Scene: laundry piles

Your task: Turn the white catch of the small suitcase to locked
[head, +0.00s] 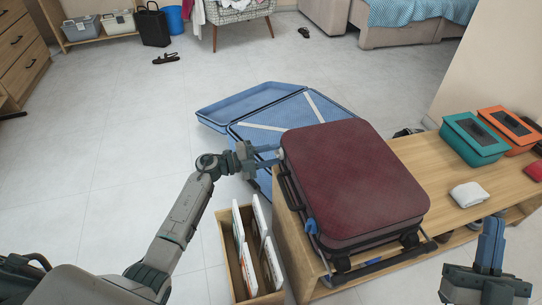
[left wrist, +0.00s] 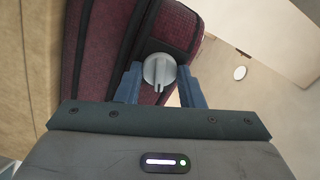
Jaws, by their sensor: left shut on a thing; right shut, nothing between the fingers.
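The small dark red suitcase (head: 350,180) lies closed on the wooden bench. It also shows in the left wrist view (left wrist: 95,50). Its white catch (left wrist: 159,69), a round light knob with a raised ridge, sits on the suitcase's side. My left gripper (head: 272,156) is at the suitcase's far left corner. In the left wrist view its fingers (left wrist: 158,85) are shut on the catch, one on each side; the ridge runs roughly up and down in that picture. My right gripper (head: 492,232) is shut and empty at the lower right, apart from the suitcase.
A large blue suitcase (head: 240,105) lies open on the floor behind. A wooden bin (head: 232,262) with white items stands left of the bench.

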